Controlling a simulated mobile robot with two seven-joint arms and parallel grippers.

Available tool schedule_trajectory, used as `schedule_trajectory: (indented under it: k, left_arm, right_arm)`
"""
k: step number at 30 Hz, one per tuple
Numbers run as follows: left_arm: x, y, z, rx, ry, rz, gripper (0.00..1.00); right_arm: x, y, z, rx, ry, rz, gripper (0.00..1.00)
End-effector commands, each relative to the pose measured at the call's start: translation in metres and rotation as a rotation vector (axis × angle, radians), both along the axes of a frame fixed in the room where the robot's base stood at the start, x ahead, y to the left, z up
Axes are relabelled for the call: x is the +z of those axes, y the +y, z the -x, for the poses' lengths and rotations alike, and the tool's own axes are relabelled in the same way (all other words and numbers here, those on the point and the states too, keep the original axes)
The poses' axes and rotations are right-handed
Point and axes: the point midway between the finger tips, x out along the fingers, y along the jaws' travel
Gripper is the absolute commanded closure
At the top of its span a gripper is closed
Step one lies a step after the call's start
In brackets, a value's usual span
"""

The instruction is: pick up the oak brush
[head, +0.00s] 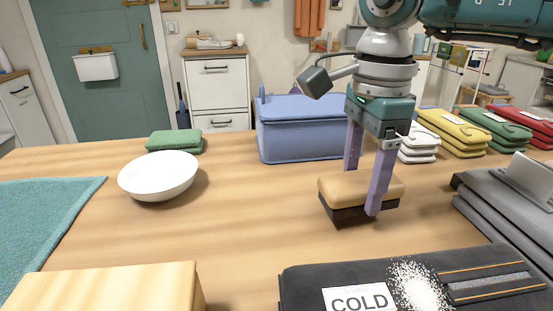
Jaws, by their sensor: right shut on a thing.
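The oak brush (345,187) has a tan wooden top and dark bristles underneath. It is at the right of the middle of the wooden table in the head view. My right gripper (364,190) comes down from above and is shut on the brush, one purple finger on the near side and one on the far side. The near finger hides part of the brush top. The bristles look at or just above the table; I cannot tell whether they touch. My left gripper is not in view.
A white bowl (158,175) and a green sponge-like block (174,141) are on the left. A blue bin (300,129) stands behind the brush. Folded cloths (452,133) line the back right. A dark mat marked COLD (310,280) with white grains lies in front. Table between bowl and brush is clear.

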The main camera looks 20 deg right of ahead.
Motion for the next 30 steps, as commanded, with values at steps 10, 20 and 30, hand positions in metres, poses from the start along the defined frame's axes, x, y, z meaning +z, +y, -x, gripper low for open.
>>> schedule_trajectory:
  k: [10,20,30]
  left_arm:
    - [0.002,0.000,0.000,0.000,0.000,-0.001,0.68]
    - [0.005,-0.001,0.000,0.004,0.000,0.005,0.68]
    - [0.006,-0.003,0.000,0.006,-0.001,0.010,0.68]
  right_arm:
    - [0.099,0.000,-0.001,0.000,-0.009,0.001,0.91]
    - [0.169,0.000,-0.001,0.000,-0.004,0.000,0.91]
    - [0.180,0.000,0.000,0.000,-0.001,0.000,0.91]
